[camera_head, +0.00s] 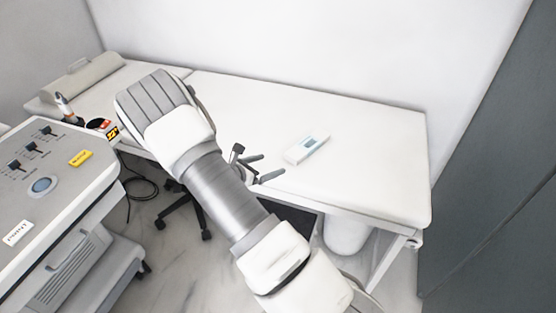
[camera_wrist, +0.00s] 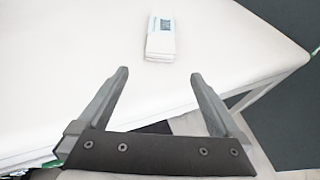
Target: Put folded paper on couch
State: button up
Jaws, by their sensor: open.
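The folded paper (camera_head: 306,148) is a small white stack with a blue-grey patch, lying flat on the white couch (camera_head: 370,165). In the wrist view the folded paper (camera_wrist: 160,42) lies on the couch top (camera_wrist: 60,60), ahead of the fingers and near the couch's edge. My gripper (camera_head: 266,167) is at the couch's front edge, left of the paper and apart from it. In the wrist view my gripper (camera_wrist: 160,78) has its two dark fingers spread wide, with nothing between them.
A grey-white machine cart (camera_head: 60,185) with knobs and a yellow label stands at the left. A beige bolster (camera_head: 82,78) lies at the couch's far left end. A dark grey panel (camera_head: 490,180) borders the right. The couch top around the paper is bare.

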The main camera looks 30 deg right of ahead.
jog(key=s+a+r+m+g+y, duration=0.25)
jog(key=s+r+m, duration=0.35)
jog(key=r, duration=0.3)
jog(key=s+a+r+m+g+y, duration=0.1)
jog(key=s+r+m+y, duration=0.2)
jog(key=s+r+m, duration=0.45)
jog(key=s+a+r+m+t+y, duration=0.5)
jog(key=s+a+r+m+y, duration=0.2)
jog(key=s+a+r, duration=0.5)
jog(key=shift+s+r+m, duration=0.4)
jog(key=shift+s+m, duration=0.15)
jog(key=shift+s, duration=0.5)
jog(key=shift+y, duration=0.25)
notch_tip(320, 180, up, 11)
jog(key=p, duration=1.1)
